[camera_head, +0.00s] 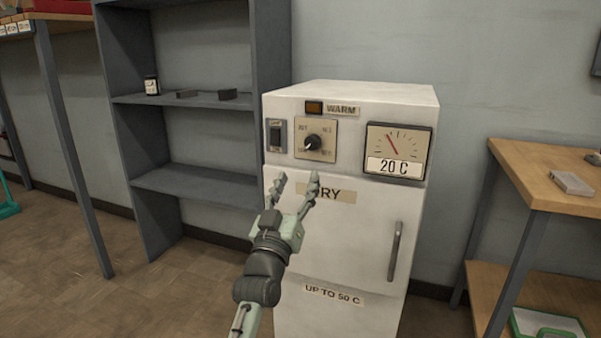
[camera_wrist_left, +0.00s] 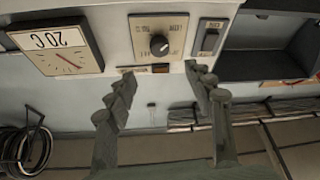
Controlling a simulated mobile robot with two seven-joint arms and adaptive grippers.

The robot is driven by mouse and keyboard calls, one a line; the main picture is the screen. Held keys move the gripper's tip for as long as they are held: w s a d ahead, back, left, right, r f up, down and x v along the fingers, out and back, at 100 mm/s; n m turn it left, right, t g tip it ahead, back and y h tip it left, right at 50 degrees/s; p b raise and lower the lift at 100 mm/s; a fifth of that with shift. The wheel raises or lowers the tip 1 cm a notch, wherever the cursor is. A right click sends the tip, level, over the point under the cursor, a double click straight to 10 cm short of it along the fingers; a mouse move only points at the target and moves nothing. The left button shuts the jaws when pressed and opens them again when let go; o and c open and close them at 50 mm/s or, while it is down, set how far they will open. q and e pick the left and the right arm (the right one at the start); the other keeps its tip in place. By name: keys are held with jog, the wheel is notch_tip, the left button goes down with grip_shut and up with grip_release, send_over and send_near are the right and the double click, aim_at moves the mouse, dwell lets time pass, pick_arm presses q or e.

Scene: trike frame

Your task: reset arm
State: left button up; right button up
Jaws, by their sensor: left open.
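My left gripper (camera_head: 296,186) is open and empty in front of the upper door of a white cabinet (camera_head: 345,250), below its control panel. In the left wrist view, which is upside down, the two fingers of my left gripper (camera_wrist_left: 160,85) are spread apart with nothing between them. A round knob (camera_head: 313,142), a black switch (camera_head: 276,135) and a gauge reading 20 C (camera_head: 398,151) are on the cabinet's front. The knob (camera_wrist_left: 158,45) also shows in the wrist view. My right gripper is not in view.
Open floor (camera_head: 150,300) lies at the front left.

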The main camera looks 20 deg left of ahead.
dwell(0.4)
